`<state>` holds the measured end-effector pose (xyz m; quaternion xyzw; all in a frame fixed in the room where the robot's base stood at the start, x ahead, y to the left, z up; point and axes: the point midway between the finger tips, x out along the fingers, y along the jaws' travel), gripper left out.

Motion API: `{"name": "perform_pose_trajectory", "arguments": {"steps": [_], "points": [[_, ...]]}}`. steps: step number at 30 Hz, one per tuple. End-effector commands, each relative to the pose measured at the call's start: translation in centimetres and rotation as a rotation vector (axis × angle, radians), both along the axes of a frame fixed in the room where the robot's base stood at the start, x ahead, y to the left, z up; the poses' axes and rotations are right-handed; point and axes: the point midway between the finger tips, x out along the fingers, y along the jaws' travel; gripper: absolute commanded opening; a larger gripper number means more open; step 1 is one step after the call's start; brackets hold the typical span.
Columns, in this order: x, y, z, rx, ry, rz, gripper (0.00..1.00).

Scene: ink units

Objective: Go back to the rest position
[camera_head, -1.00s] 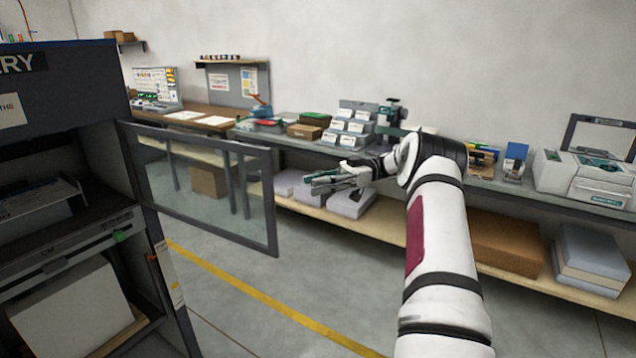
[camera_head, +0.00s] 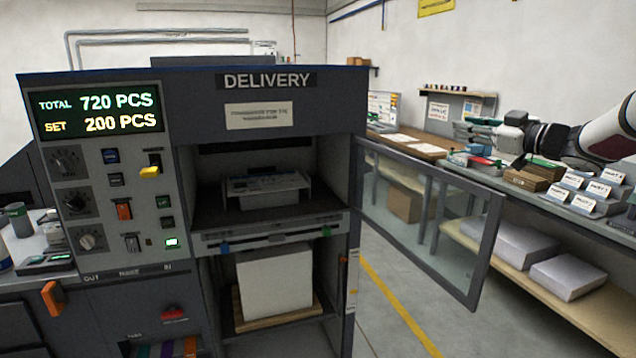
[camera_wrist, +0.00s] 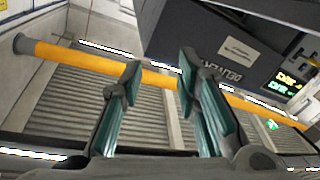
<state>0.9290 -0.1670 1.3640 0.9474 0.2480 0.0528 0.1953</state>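My gripper (camera_head: 489,131) is at the right of the head view, raised in front of the back wall and above the long workbench. My white and black arm enters from the right edge. In the wrist view my gripper (camera_wrist: 157,85) has its two teal-padded fingers spread apart, with nothing between them. Beyond the fingers the wrist view shows an orange bar and the delivery unit (camera_wrist: 235,50), seen tilted.
The delivery machine (camera_head: 270,110) stands at the left and centre, with a lit counter panel (camera_head: 100,110). Its glass door (camera_head: 425,215) stands open to the right. The workbench (camera_head: 600,208) holds labelled boxes (camera_head: 590,190). Floor with a yellow line (camera_head: 400,305) is clear.

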Motion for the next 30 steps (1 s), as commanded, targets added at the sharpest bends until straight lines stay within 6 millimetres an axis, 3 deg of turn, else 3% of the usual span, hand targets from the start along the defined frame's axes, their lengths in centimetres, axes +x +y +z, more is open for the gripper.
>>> {"name": "perform_pose_trajectory", "arguments": {"steps": [1,6,10,14,20,24,30], "points": [[-0.1,1.1,1.8,-0.012,-0.007,-0.067,0.30],[-2.1,2.6,5.4,-0.027,0.017,-0.325,0.30],[-5.6,3.3,6.2,-0.021,0.085,-0.503,0.30],[-10.7,4.1,5.3,-0.005,0.197,-0.653,0.30],[-20.8,6.2,0.5,0.029,0.451,-0.806,0.30],[-28.9,8.6,-4.4,0.052,0.671,-0.838,0.30],[-39.2,12.9,-11.0,0.067,0.966,-0.786,0.30]]}}
